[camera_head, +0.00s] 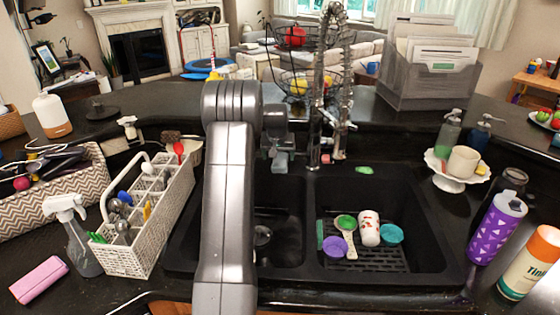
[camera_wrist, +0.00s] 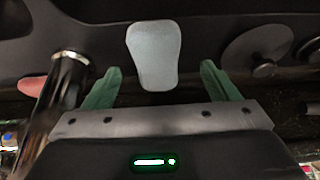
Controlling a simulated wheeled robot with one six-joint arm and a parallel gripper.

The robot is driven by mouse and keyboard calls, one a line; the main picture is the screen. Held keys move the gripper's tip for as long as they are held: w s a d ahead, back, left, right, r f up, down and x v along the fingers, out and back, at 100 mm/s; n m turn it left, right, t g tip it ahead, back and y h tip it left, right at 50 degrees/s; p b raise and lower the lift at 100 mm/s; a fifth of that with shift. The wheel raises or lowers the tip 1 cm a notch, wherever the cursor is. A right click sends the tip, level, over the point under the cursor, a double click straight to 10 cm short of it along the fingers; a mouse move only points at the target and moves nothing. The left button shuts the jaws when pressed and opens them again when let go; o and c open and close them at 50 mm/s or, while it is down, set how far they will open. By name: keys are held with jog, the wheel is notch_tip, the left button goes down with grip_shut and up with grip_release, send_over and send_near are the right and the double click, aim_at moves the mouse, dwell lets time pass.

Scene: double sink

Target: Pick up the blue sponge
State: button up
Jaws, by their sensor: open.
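The sponge (camera_wrist: 154,55) shows in the wrist view as a pale blue-grey, waisted block on a dark surface. My gripper (camera_wrist: 160,72) is open, with its green fingertips on either side of the lower part of the sponge in the picture and a gap on each side. I cannot tell how high the fingertips are above the surface. In the head view, my gripper (camera_head: 279,152) is over the ledge behind the double sink, left of the faucet. A small pale patch beneath it looks like the sponge, but my gripper partly covers the spot.
The chrome faucet (camera_head: 315,120) stands close to the right of my gripper in the head view; a metal post (camera_wrist: 70,75) shows left in the wrist view. A round dark disc (camera_wrist: 258,50) lies to the right there. The right basin holds cups and a scoop (camera_head: 347,230).

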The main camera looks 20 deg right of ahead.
aim_at(280, 162)
jog(key=shift+p+x, duration=0.5)
jog(key=shift+x, duration=1.3)
jog(key=shift+s+d, duration=0.15)
jog(key=shift+d, duration=0.05)
jog(key=shift+c, duration=0.2)
jog(key=c, duration=1.1)
